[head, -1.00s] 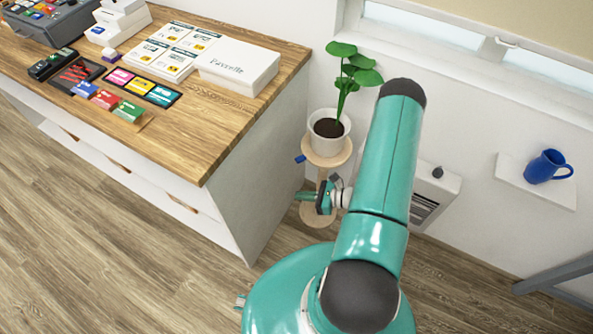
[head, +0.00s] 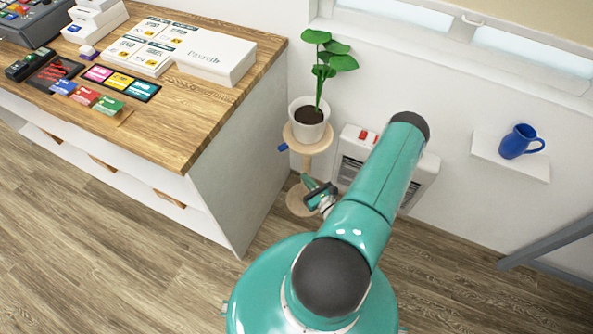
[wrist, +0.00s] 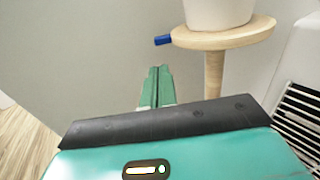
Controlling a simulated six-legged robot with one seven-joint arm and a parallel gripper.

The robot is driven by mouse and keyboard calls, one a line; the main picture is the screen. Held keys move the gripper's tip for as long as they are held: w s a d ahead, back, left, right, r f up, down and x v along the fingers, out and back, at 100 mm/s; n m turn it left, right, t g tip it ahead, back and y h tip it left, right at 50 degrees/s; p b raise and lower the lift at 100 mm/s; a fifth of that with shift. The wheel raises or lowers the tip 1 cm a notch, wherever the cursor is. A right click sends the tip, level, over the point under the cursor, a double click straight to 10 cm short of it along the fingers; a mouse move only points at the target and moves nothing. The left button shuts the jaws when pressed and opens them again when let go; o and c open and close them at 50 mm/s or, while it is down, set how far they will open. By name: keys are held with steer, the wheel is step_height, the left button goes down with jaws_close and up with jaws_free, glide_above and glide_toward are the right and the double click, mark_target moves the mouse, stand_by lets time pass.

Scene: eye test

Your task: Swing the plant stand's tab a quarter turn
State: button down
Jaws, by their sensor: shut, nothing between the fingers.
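The wooden plant stand (head: 318,144) has a round top bearing a white pot (head: 309,122) with a leafy green plant (head: 321,65). The blue tab (head: 283,147) sticks out from the left of the stand's top. In the wrist view the tab (wrist: 162,40) shows at the left rim of the stand's top (wrist: 222,37). My gripper (head: 308,179) is shut and empty, below the top and in front of the stand's post. In the wrist view my gripper's fingertips (wrist: 159,70) are together, a little below the tab and apart from it.
A wood-topped counter (head: 203,120) with cards and boxes stands close on the left. A white heater (head: 350,150) is behind the stand on the right. A blue jug (head: 517,142) sits on a wall shelf (head: 510,164). Open floor lies in front of the counter.

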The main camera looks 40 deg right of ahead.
steer(key=x, duration=1.2)
steer(key=shift+w, duration=0.35)
